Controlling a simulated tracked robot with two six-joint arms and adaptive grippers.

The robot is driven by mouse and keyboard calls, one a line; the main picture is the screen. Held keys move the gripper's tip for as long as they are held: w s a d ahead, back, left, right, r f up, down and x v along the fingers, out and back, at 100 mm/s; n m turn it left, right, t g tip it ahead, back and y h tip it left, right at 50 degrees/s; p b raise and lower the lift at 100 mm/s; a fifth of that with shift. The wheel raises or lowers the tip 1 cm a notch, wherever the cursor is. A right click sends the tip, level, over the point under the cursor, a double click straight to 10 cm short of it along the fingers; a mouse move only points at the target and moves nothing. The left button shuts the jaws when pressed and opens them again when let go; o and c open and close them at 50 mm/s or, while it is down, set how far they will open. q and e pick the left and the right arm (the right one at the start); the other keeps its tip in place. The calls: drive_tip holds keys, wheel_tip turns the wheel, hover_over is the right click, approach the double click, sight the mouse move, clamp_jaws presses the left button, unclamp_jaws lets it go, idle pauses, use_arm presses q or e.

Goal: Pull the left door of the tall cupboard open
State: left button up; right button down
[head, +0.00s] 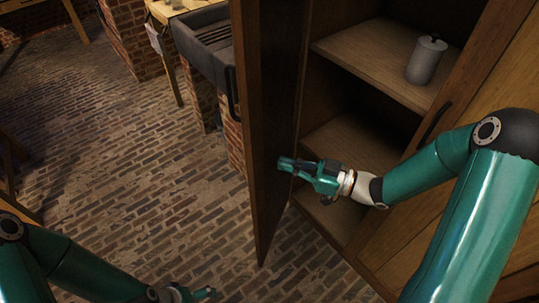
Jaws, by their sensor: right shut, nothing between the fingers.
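The tall cupboard's left door (267,130) stands swung out from the cupboard, seen nearly edge-on. Its dark handle (231,94) shows on the door's outer side. The cupboard's inside shows several wooden shelves (365,58). My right gripper (287,164) is shut and empty, just at the inner face of the door; I cannot tell if it touches. My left gripper (208,293) is low at the bottom edge, away from the door, and too small to read its jaws.
A grey lidded jar (426,60) stands on the upper shelf. The right door (470,150) with its dark handle is shut. A dark trough (206,45) on brick supports stands behind the open door. The brick floor (120,150) at left is clear.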

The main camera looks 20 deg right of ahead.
sight(258, 156)
drive_tip(key=p+x, duration=0.1)
drive_tip(key=x, duration=0.4)
drive_tip(key=shift+d, duration=0.15)
